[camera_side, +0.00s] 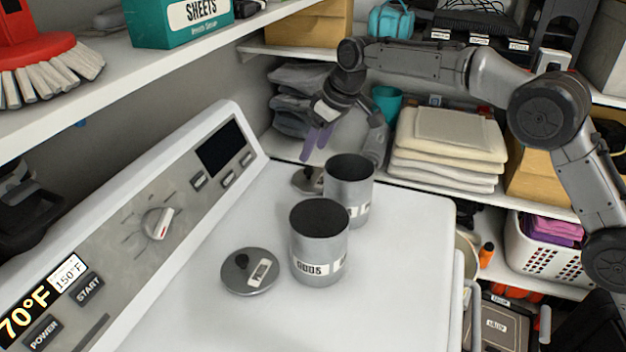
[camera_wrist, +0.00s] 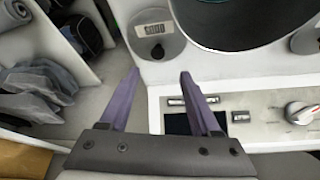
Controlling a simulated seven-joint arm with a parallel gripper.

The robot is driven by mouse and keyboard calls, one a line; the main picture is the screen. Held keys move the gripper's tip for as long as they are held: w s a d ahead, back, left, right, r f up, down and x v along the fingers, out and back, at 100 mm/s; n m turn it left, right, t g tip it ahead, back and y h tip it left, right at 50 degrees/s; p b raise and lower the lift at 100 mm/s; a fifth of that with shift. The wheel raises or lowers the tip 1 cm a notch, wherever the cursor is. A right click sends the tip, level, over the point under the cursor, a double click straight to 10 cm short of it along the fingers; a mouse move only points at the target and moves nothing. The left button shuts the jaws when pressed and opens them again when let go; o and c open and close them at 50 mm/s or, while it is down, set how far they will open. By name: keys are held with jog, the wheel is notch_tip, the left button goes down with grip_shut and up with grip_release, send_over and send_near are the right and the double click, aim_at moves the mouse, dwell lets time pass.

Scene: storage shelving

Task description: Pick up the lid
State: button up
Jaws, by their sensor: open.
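Two round grey lids lie on the white machine top. The near lid (camera_side: 240,284) has a dark knob and a label. The far lid (camera_side: 301,184) is partly hidden behind the far canister; it also shows in the wrist view (camera_wrist: 173,46) with its dark knob (camera_wrist: 157,53) and label. My gripper (camera_side: 317,150) has purple fingers and is open and empty, above and slightly behind the far lid. In the wrist view my gripper (camera_wrist: 160,72) has its fingertips on either side of the knob's line, with the knob just beyond them.
The near canister (camera_side: 318,255) and far canister (camera_side: 350,185) stand open beside the lids. The far one's wide mouth (camera_wrist: 255,20) is close to the lid in the wrist view. The control panel (camera_side: 130,240) rises at left. The front right machine top is clear.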

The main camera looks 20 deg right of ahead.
aim_at(308, 169)
jog(key=shift+d+x, duration=0.15)
jog(key=shift+x, duration=1.45)
jog(key=shift+d+x, duration=0.15)
jog(key=shift+x, duration=1.45)
jog(key=shift+s+f, duration=0.1)
jog(key=shift+s, duration=0.05)
grip_shut()
